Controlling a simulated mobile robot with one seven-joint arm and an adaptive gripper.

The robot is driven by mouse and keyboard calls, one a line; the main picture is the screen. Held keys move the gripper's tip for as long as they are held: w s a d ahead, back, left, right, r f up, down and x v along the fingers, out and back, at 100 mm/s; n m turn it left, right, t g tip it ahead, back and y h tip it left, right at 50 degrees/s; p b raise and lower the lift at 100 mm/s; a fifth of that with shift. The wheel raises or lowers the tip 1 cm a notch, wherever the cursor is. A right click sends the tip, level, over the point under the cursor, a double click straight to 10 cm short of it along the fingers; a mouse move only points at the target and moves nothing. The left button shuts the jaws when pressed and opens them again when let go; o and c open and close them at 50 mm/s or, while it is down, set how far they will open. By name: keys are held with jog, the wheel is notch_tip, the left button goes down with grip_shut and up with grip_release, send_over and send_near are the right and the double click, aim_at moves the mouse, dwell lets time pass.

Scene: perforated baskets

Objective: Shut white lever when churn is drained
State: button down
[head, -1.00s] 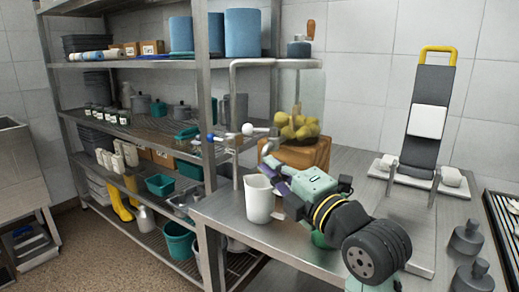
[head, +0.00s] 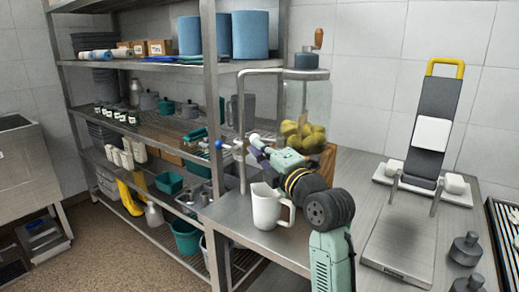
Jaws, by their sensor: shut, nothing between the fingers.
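The churn (head: 306,98) is a clear glass jar with a grey lid and a wooden-handled crank, on a wooden stand. Yellow lumps (head: 300,128) lie low in it, and I see no milky liquid around them. The white lever's round knob (head: 238,143) shows left of the stand, close to a blue knob (head: 218,144). My arm hides part of the stand and the lever's base.
A white pitcher (head: 266,208) stands on the steel table below my gripper. A metal pipe frame (head: 241,120) rises left of the churn. A tilted grey device with a yellow handle (head: 446,62) and dark weights (head: 466,248) are at right. A loaded shelf rack stands at left.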

jog(key=shift+w+a+m+t+h+b, duration=0.15)
jog(key=shift+w+m+t+h+b, duration=0.2)
jog(key=shift+m+h, duration=0.65)
jog(key=shift+w+a+m+t+h+b, duration=0.15)
jog(key=shift+w+m+t+h, duration=0.35)
jog(key=shift+h, duration=0.9)
jog(key=shift+w+a+m+t+h+b, duration=0.2)
jog(key=shift+m+t+h, duration=0.25)
jog(key=shift+m+h, duration=0.55)
jog(key=shift+f, duration=0.1)
